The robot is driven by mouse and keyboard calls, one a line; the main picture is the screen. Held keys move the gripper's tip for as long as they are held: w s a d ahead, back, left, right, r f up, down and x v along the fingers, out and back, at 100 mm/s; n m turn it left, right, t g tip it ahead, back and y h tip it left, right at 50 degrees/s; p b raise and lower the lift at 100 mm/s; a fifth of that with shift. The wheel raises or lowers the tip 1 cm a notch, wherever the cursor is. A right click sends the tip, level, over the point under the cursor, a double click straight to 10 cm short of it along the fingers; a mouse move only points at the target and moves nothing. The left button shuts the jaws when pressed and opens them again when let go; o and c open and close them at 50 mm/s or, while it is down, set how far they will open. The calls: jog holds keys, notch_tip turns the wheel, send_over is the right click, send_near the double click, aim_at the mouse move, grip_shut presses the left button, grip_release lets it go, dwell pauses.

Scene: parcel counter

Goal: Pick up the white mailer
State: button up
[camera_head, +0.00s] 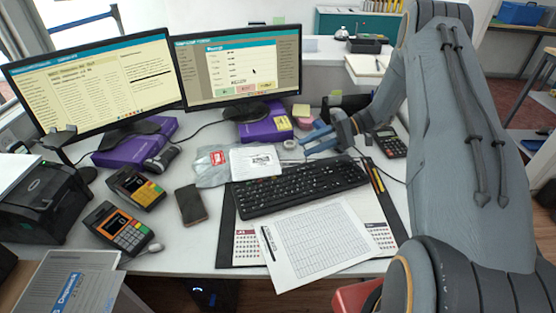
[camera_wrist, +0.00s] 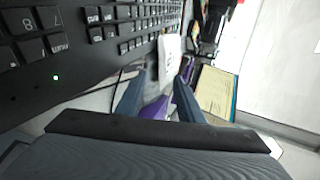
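The white mailer (camera_head: 255,161) lies flat on the counter behind the keyboard, with a printed label. It overlaps or joins a crinkled grey-white plastic piece with a red label (camera_head: 212,165); I cannot tell if they are one thing. My gripper (camera_head: 306,142) is to the right of the mailer, its fingers pointing left towards it. In the wrist view my gripper (camera_wrist: 155,88) is open, with nothing held between its fingers. A white piece that looks like the mailer (camera_wrist: 170,58) shows beyond the fingertips, apart from them.
A black keyboard (camera_head: 298,188) lies in front of the mailer and shows close by in the wrist view (camera_wrist: 80,40). Two monitors (camera_head: 240,65) stand behind on purple boxes (camera_head: 265,130). Sticky notes (camera_head: 301,111) and a calculator (camera_head: 390,142) are near my gripper. A phone (camera_head: 190,205) lies left.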

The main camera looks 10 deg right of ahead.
jog(key=shift+p+x, duration=0.5)
jog(key=shift+x, duration=4.45)
jog(key=shift+w, duration=0.15)
jog(key=shift+c, duration=0.3)
grip_shut()
jog(key=shift+r+p, duration=0.6)
jog(key=shift+r, duration=0.7)
jog(key=b+v, duration=0.3)
jog(key=v, duration=1.1)
jog(key=shift+d+f, duration=0.25)
jog(key=shift+d, duration=0.3)
